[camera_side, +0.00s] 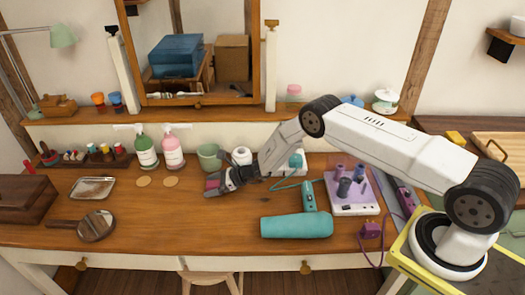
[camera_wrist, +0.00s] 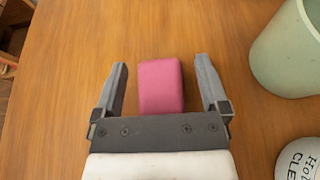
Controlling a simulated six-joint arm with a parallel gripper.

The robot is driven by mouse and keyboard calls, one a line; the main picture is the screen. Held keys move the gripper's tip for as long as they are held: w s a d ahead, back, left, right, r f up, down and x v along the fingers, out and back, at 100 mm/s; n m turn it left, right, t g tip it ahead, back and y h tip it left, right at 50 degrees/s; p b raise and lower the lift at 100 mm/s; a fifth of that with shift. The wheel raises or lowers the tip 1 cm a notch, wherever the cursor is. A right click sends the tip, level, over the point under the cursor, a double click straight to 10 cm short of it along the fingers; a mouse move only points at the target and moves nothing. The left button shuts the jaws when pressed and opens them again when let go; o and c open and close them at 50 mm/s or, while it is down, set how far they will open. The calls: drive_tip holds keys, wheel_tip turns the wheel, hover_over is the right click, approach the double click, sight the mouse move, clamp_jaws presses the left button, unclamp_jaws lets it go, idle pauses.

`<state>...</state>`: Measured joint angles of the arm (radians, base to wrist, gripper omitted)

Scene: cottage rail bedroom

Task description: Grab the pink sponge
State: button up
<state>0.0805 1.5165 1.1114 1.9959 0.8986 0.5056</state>
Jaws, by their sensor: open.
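The pink sponge (camera_wrist: 161,84) is a small block lying on the wooden tabletop (camera_wrist: 60,70) in the wrist view. My gripper (camera_wrist: 162,75) is open, with one finger on each side of the sponge and a gap showing on both sides. The sponge's near end reaches the gripper's body in the picture; I cannot tell whether they touch. In the side view my gripper (camera_side: 208,187) is low over the table, and a little pink of the sponge (camera_side: 213,181) shows at its jaws. The rest of the sponge is hidden there.
A pale green cup (camera_wrist: 291,50) and a white lettered item (camera_wrist: 299,160) stand right of the gripper. A green bottle (camera_side: 146,152) and a pink bottle (camera_side: 172,153) stand behind.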

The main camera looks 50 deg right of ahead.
idle(0.4)
clamp_jaws()
drive_tip(key=shift+r, duration=0.15)
drive_tip(key=shift+r, duration=1.25)
drive_tip(key=s+d+r, duration=0.1)
drive_tip(key=s+r, duration=0.9)
drive_tip(key=s, duration=0.4)
drive_tip(key=shift+d, duration=0.2)
drive_tip(key=shift+r, duration=0.1)
